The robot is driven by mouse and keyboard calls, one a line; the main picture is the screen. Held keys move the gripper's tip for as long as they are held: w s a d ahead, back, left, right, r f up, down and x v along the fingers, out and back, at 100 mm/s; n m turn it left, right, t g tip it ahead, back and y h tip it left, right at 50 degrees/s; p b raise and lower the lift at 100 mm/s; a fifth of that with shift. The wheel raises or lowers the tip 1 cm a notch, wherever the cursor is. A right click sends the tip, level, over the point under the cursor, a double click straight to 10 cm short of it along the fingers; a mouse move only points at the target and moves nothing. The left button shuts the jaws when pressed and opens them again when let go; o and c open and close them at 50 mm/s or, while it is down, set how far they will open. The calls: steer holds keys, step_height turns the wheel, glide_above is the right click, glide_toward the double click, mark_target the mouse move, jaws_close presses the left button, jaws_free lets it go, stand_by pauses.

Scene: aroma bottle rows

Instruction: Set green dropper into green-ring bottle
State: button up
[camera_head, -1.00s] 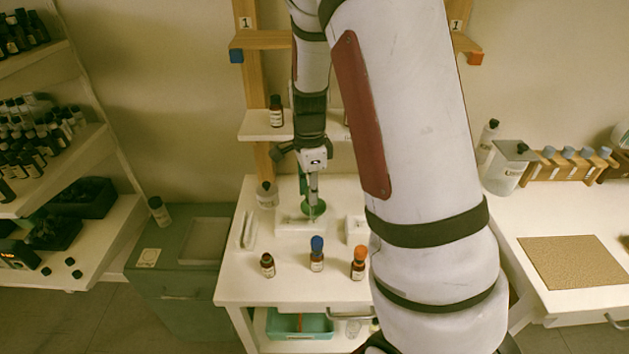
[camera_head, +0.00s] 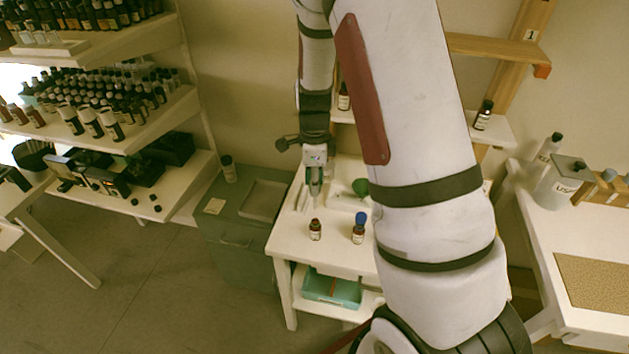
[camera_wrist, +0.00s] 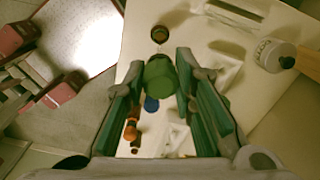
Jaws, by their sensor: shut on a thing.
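My gripper (camera_head: 315,198) is shut on the green dropper, whose green bulb (camera_wrist: 160,82) shows between the fingers in the wrist view. The dropper's lower end is hidden there. A small brown bottle (camera_head: 315,229) without a coloured cap stands on the white table just in front of and below the gripper. In the wrist view its round dark top (camera_wrist: 160,34) lies beyond the bulb, apart from it. The colour of its ring is too small to tell.
A blue-capped bottle (camera_head: 359,229) stands to the right of the brown one. An orange-capped bottle (camera_wrist: 131,130) stands further along the row. A green round thing (camera_head: 360,188) is on a white stand behind. A grey cabinet (camera_head: 235,238) is left of the table.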

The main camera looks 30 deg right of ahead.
mark_target(315, 207)
steer(key=shift+f, duration=0.1)
steer(key=shift+f+b, duration=0.6)
steer(key=shift+f, duration=1.3)
steer(key=shift+f, duration=0.35)
steer(key=shift+f+b, duration=0.8)
steer(key=shift+f, duration=1.3)
steer(key=shift+f, duration=0.1)
steer(key=shift+f+b, duration=0.55)
steer(key=shift+f, duration=0.75)
